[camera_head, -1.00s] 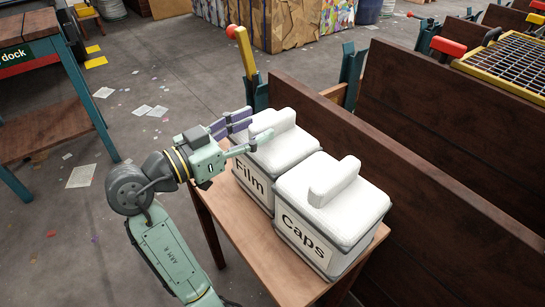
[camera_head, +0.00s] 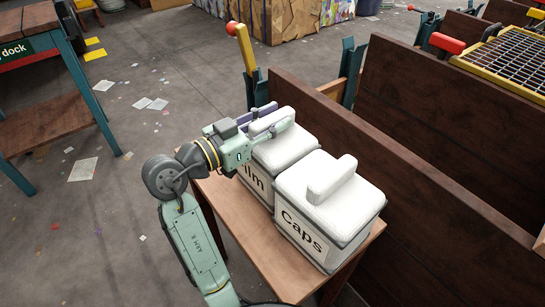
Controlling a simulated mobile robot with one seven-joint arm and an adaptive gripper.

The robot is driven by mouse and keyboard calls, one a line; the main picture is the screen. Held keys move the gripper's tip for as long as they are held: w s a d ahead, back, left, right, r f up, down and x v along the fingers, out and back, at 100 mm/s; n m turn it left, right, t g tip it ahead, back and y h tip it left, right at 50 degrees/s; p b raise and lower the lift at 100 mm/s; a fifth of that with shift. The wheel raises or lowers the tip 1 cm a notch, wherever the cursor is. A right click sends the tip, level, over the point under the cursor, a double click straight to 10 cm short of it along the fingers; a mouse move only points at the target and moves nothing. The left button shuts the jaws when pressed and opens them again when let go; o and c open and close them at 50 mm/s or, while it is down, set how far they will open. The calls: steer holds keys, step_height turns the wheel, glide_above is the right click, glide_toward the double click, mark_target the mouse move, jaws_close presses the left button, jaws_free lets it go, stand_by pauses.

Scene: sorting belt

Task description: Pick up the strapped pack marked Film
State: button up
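The strapped pack marked Film (camera_head: 288,156) is a white block with a raised grip on top, standing on a small wooden table (camera_head: 258,248). Its label is partly hidden by my gripper, so only "ilm" shows. My gripper (camera_head: 276,121) is at the top of this pack, with its fingers on either side of the raised grip. A gap between the fingers shows, and I cannot tell whether they touch the grip. The pack marked Caps (camera_head: 330,211), a similar white block with a raised grip, stands right beside it, nearer the camera.
A tall brown board (camera_head: 400,158) runs along the table's right side. A yellow lever with a red knob (camera_head: 244,48) stands behind the Film pack. A dock bench (camera_head: 45,122) is at the left, with open floor between it and the table.

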jaws_close()
stand_by(0.6)
